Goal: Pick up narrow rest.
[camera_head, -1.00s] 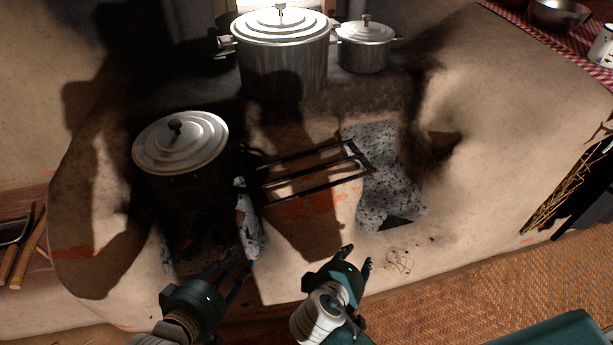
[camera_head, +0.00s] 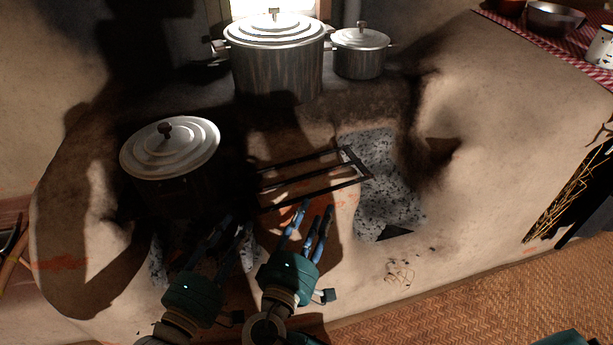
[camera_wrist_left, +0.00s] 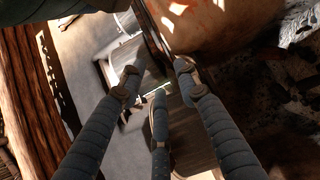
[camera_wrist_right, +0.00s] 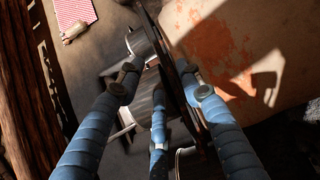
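The narrow rest is most likely the black metal frame (camera_head: 357,163) of thin parallel bars lying on the hearth, right of the front-left pot. Its left end is lost in shadow beside that pot. My right gripper (camera_head: 309,212) is open and empty, its fingertips just in front of the frame's near bar; I cannot tell if they touch. In the right wrist view its fingers (camera_wrist_right: 160,78) are spread, with dark bars beyond them. My left gripper (camera_head: 232,228) is open and empty in shadow in front of the pot; its spread fingers also show in the left wrist view (camera_wrist_left: 158,75).
A lidded pot (camera_head: 170,150) stands left of the frame. A large lidded pot (camera_head: 276,65) and a smaller one (camera_head: 360,52) stand behind it. Grey speckled ash (camera_head: 390,195) lies to the right. The hearth top (camera_head: 500,150) further right is clear.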

